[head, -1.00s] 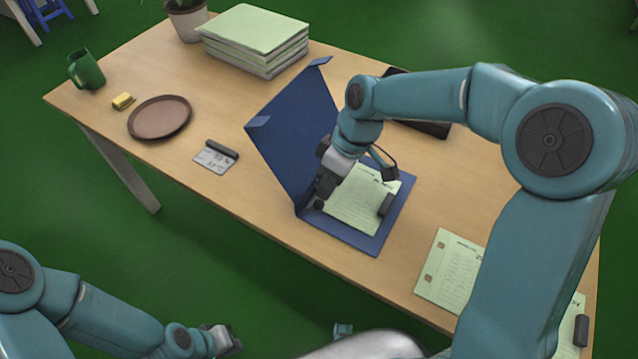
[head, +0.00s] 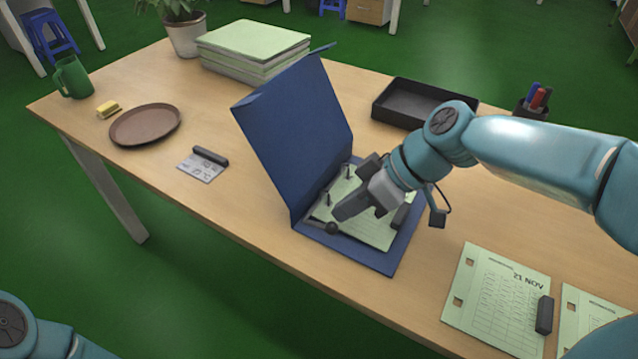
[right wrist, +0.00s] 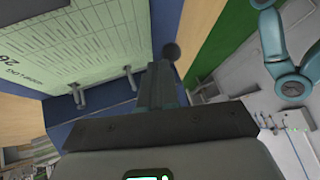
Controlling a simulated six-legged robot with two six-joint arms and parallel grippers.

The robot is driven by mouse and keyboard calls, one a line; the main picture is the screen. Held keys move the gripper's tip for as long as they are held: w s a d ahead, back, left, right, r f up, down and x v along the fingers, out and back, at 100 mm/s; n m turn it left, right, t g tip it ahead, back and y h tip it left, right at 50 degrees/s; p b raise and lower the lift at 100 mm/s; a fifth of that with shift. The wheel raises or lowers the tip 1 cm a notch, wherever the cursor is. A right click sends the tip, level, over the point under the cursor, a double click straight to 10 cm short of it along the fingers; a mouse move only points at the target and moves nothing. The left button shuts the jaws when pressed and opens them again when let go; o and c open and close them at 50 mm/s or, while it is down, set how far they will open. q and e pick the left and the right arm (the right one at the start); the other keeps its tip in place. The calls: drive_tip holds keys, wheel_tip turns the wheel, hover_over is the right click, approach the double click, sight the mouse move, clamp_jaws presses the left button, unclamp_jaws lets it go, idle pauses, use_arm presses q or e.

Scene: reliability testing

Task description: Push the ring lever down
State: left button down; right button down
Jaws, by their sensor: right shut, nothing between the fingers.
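The blue ring binder (head: 382,258) lies open on the table, its cover (head: 292,140) standing up at the left. A punched green sheet (head: 372,230) lies in it. Two metal ring posts stick up near the spine; they also show in the right wrist view (right wrist: 78,96). The ring lever ends in a dark round knob (head: 332,228) near the binder's front edge; the knob also shows in the right wrist view (right wrist: 171,52). My right gripper (head: 338,213) is shut and empty, its tips just beside the knob. I cannot tell whether they touch. My left gripper is out of view.
Punched sheets (head: 500,297) with a dark clip lie at the front right. A black tray (head: 400,118) and a pen cup (head: 533,108) stand behind my right arm. A brown plate (head: 146,124), a green mug (head: 72,78) and a paper stack (head: 255,45) are farther off.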

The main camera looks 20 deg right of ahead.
drive_tip(key=shift+w, duration=0.1)
drive_tip(key=shift+w+a+r, duration=0.1)
drive_tip(key=shift+w+a, duration=0.35)
drive_tip(key=shift+w, duration=0.1)
drive_tip(key=p+v, duration=0.4)
drive_tip(key=v, duration=1.2)
drive_tip(key=shift+d, duration=0.15)
drive_tip(key=shift+s, duration=0.15)
